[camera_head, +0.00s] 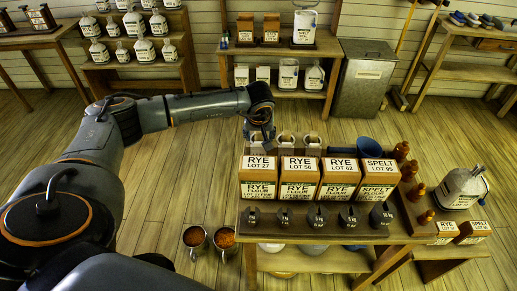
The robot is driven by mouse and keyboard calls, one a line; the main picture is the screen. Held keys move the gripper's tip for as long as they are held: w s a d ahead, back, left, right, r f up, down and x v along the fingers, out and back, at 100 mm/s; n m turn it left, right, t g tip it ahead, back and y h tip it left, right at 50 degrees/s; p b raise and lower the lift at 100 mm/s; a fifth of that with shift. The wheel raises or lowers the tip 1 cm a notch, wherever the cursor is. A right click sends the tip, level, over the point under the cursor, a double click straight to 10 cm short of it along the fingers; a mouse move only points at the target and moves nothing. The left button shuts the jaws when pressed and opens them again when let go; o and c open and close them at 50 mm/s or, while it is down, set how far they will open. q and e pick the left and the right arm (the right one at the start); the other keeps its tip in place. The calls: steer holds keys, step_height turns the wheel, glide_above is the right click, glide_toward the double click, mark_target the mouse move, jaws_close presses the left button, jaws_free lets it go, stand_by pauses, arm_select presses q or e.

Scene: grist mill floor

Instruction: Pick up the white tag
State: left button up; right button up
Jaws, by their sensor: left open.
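I cannot single out a loose white tag. White labels show on several brown flour boxes on the near table (400,232), marked RYE LOT 27 (257,163), RYE LOT 56 (299,164), RYE LOT 62 (340,166) and SPELT LOT 95 (379,167). My left gripper (260,142) points down at the table's back left, just behind the RYE LOT 27 box. It is open, and nothing shows between its fingers. The boxes and the gripper hide part of the table behind them. My right gripper is out of view.
Pale containers (312,142) and a dark blue scoop-like item (367,147) stand behind the boxes. Dark weights (317,215) line the front edge, orange-brown pegs (415,192) the right. A white jug (460,187) stands right. Filled buckets (195,238) stand on the floor, which is clear at left.

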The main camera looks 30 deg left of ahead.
mark_target(258, 144)
arm_select(q)
steer(key=x, duration=0.1)
steer(key=p+x, duration=0.1)
steer(key=x, duration=0.2)
steer(key=shift+s+a+f, duration=0.15)
steer(key=shift+f, duration=0.3)
steer(key=shift+w+a+f, duration=0.1)
steer(key=shift+w+f, duration=0.1)
steer(key=shift+f, duration=0.25)
steer(key=c, duration=0.8)
